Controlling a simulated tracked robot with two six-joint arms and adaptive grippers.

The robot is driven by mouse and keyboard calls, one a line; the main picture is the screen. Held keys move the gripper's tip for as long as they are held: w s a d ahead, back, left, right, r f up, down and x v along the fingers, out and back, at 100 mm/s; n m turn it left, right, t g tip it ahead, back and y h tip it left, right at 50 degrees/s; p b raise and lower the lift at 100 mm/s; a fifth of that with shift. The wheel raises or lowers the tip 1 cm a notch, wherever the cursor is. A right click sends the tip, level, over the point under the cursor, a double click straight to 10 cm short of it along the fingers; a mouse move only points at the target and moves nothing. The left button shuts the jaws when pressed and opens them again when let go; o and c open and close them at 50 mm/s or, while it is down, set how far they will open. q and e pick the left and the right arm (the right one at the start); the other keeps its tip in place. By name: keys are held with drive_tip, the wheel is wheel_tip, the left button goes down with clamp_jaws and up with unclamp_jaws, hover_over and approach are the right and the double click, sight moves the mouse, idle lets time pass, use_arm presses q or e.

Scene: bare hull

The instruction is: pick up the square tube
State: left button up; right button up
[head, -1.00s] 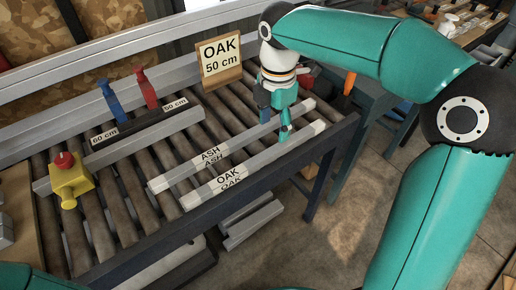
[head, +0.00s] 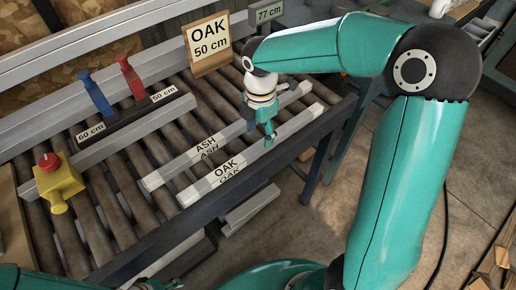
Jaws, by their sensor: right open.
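Two pale grey square tubes lie side by side on the rollers. The nearer one is the oak tube (head: 246,160), marked OAK at its left end. The ash tube (head: 183,166), marked ASH, lies just behind it. My right gripper (head: 260,134) points down over the right half of the tubes and is open. Its nearer fingertip overlaps the oak tube in the picture and the other finger is by the gap between the tubes. I cannot tell whether it touches either.
A sign reading OAK 50 cm (head: 209,40) stands behind the roller conveyor (head: 100,200). A stop rail (head: 135,122) carries a blue lever (head: 95,95) and a red lever (head: 131,80), marked 60 cm and 50 cm. A yellow box with a red button (head: 58,180) is at left.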

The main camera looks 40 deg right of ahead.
sight(259, 146)
drive_tip(key=shift+a+f, duration=0.15)
drive_tip(key=shift+f, duration=2.6)
drive_tip(key=shift+s, duration=0.1)
clamp_jaws()
